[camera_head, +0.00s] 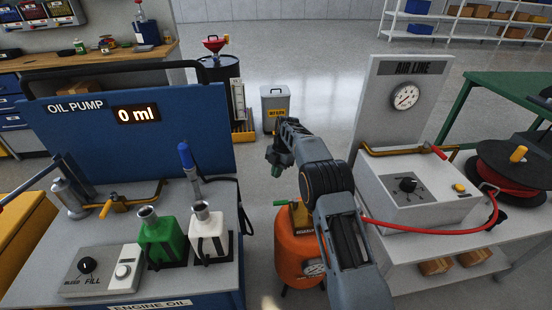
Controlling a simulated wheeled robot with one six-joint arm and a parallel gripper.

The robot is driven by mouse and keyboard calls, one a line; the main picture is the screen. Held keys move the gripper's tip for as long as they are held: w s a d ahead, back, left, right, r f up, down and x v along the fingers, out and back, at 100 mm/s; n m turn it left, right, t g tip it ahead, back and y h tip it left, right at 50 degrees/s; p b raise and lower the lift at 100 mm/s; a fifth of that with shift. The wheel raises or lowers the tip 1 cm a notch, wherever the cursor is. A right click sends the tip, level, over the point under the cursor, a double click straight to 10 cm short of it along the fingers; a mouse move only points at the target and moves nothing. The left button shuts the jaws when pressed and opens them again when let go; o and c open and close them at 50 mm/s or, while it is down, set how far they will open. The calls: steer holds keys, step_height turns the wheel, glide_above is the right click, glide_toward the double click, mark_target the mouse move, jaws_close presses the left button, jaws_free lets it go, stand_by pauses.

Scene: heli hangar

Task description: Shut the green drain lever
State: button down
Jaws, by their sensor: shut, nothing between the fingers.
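An orange tank (295,245) with a round gauge (314,267) stands on the floor between the two carts, partly behind my arm. A small green part (281,203) shows at its top, beside a yellowish fitting (300,214). I cannot tell for sure whether this green part is the drain lever, or how it is set. My gripper (273,164) is shut and empty. It points down in front of the grey can, above and a little left of the tank in the picture, apart from it as far as I can see.
The oil pump cart (200,285) at left holds a green jug (160,240), a white jug (209,236) and a blue-handled lever (186,157). The air line cart (500,235) at right has a red hose (430,231). A grey can (277,99) and dark drum (222,72) stand behind.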

steer(key=shift+w+a+p+v, duration=0.1)
steer(key=shift+a+p+v, duration=0.1)
steer(key=shift+v, duration=0.55)
steer(key=shift+w+a+p+v, duration=0.1)
steer(key=shift+p+v, duration=0.1)
steer(key=shift+v, duration=0.6)
steer(key=shift+w+a+p+v, duration=0.1)
steer(key=shift+a+p+v, duration=0.1)
steer(key=shift+v, duration=0.55)
steer(key=shift+d, duration=0.1)
